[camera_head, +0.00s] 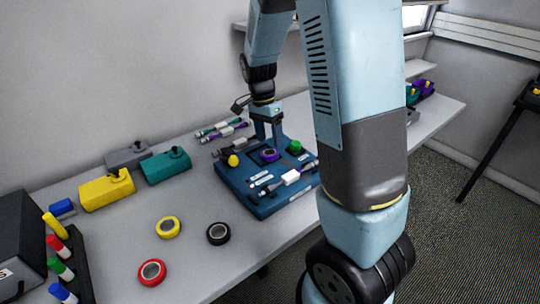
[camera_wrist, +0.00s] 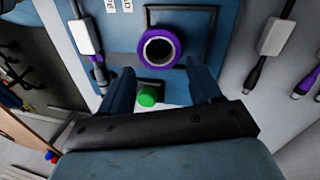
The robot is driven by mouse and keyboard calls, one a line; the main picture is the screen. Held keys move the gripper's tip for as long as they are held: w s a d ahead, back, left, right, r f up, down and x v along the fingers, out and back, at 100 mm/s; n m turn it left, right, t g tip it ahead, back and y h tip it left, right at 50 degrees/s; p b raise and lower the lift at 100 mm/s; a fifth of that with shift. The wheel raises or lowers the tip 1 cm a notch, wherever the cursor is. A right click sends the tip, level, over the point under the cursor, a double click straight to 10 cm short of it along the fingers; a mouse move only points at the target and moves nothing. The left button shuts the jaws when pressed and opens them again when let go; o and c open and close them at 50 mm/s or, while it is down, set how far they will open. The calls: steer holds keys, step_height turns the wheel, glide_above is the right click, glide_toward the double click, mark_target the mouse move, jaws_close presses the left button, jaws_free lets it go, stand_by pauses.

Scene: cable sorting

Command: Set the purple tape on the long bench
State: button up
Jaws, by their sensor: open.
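The purple tape (camera_head: 269,159) is a ring lying on a blue board (camera_head: 228,180), inside a dark square outline. It also shows in the wrist view (camera_wrist: 176,42), just past the fingertips. My gripper (camera_head: 268,137) is open above the board, close to the tape. In the wrist view the two fingers (camera_wrist: 158,78) are spread apart with nothing held between them. A green knob (camera_wrist: 148,96) shows between the fingers. The long bench (camera_head: 110,230) runs along the wall and carries the board.
Yellow (camera_head: 168,228), red (camera_head: 152,272) and black (camera_head: 218,234) tapes lie on the bench. Yellow (camera_head: 106,190) and teal (camera_head: 166,168) boxes stand behind. A white-bodied cable (camera_head: 291,177) and yellow knob (camera_head: 233,160) are on the board. Bare bench lies left of the board.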

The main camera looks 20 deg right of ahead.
steer(key=shift+s+d+f, duration=0.1)
steer(key=shift+s+f, duration=0.1)
steer(key=shift+f, duration=0.85)
steer(key=shift+s+f, duration=0.15)
steer(key=shift+f, duration=0.9)
steer(key=c, duration=0.8)
steer(key=shift+o, duration=0.2)
steer(key=shift+r, duration=0.1)
